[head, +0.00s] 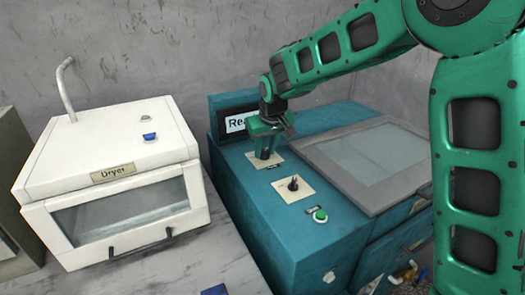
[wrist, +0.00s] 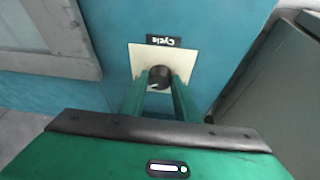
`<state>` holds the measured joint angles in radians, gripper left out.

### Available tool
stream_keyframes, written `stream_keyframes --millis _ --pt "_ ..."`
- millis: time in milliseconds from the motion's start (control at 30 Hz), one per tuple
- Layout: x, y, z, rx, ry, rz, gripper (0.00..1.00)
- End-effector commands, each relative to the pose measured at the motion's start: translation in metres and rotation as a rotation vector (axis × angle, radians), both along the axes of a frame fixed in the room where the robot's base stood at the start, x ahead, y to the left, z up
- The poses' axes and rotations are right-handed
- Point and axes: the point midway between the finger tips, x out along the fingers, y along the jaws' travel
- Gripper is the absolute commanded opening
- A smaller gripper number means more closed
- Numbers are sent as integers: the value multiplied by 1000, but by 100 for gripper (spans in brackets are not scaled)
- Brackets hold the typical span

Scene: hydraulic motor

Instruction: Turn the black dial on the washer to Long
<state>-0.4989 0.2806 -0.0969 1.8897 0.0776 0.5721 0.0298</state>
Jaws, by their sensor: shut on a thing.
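The teal washer (head: 245,215) stands right of centre in the head view. My gripper (head: 264,153) points down at the rear cream plate (head: 276,161) on its top. In the wrist view, my gripper (wrist: 160,84) has a finger on each side of a black dial (wrist: 160,74) and is shut on it. This dial sits on a cream plate (wrist: 139,62) with a black label reading "Cycle" (wrist: 163,41), seen upside down. The fingers partly hide the dial, and I cannot read its setting. In the head view the gripper mostly covers it.
A second black dial (head: 293,183) on a cream plate and a green button (head: 320,215) sit nearer the washer's front. A display (head: 236,124) showing "Re" is partly hidden by my arm. A grey-framed lid (head: 330,155) lies to the right. A white dryer (head: 110,180) stands left.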

Motion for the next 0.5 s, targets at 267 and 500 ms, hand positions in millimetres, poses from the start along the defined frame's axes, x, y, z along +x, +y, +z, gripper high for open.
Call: stream_keyframes --millis 267,500 --pt "-3 0 -4 -4 11 2 43" --pt "-1 0 -2 -1 5 2 47"
